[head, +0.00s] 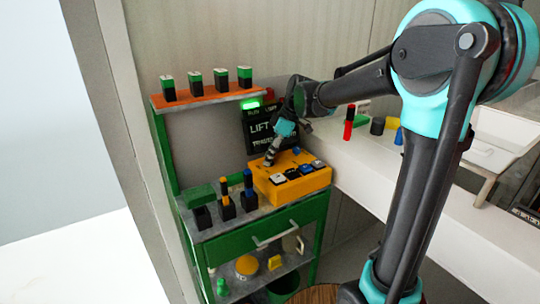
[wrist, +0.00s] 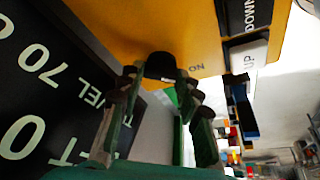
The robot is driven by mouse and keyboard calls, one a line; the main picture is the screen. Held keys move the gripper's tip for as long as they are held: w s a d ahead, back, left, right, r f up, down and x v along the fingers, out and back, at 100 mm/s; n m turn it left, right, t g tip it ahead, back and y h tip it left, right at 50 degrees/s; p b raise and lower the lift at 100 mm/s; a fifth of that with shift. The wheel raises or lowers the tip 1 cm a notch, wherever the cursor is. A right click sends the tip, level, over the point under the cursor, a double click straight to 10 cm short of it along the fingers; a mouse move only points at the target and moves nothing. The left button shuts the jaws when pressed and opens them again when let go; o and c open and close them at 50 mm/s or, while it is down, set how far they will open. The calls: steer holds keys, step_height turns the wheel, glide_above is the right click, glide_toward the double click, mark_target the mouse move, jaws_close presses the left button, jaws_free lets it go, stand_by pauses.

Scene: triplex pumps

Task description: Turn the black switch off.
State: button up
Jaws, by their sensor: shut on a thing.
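The yellow control box (head: 312,183) sits on top of the green cabinet in the head view; its yellow face (wrist: 150,30) fills the top of the wrist view. The black switch (wrist: 160,66) is a rounded black knob on that face, with an "ON" label to its right in the picture. My gripper (wrist: 158,82) has its fingers on either side of the knob and is shut on it. In the head view my gripper (head: 269,160) reaches down to the box's far left part and hides the switch.
A black "LIFT" display (head: 261,131) stands right behind the box. DOWN and UP buttons (wrist: 248,58) are beside the switch. An orange shelf (head: 205,97) holds several green-topped blocks. Dark holders (head: 202,218) stand left of the box. A white counter (head: 430,185) lies to the right.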

steer(key=m+t, duration=0.1)
steer(key=m, duration=0.1)
steer(key=m+t, duration=0.1)
steer(key=m, duration=0.2)
steer(key=shift+s, duration=0.15)
steer(key=m+h, duration=0.1)
steer(key=m, duration=0.1)
steer(key=m+t, duration=0.1)
steer(key=m, duration=0.2)
steer(key=shift+a+h, duration=0.15)
steer(key=shift+h, duration=0.25)
steer(key=shift+m, duration=0.3)
steer(key=o, duration=0.9)
steer(key=shift+s, duration=0.1)
steer(key=v, duration=1.2)
steer(key=shift+s, duration=0.15)
